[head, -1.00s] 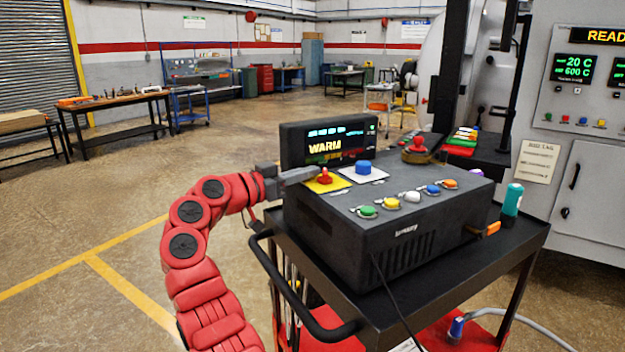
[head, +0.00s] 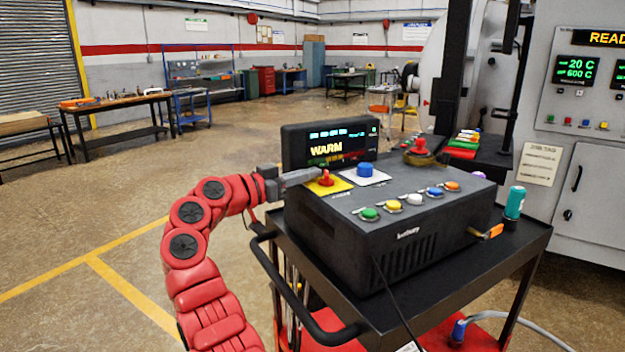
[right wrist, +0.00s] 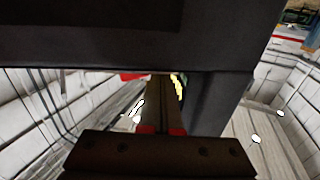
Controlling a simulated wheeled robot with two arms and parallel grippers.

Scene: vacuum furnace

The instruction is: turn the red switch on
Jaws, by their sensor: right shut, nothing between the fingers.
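The red switch (head: 326,179) is a small red knob on a yellow plate (head: 341,185), at the left end of the dark control box's top. My right gripper (head: 318,171) is shut and empty. Its tips are at the far left side of the red knob, very close to it; I cannot tell whether they touch. In the right wrist view the closed fingers (right wrist: 161,105) point toward a dark box surface, and the switch cannot be made out clearly. My left gripper is not in view.
The control box (head: 400,240) sits on a black cart (head: 460,285). A display reading WARM (head: 330,143) stands behind the switch. A blue button (head: 365,170), several coloured buttons and a red mushroom button (head: 420,147) share the top. Open floor lies left.

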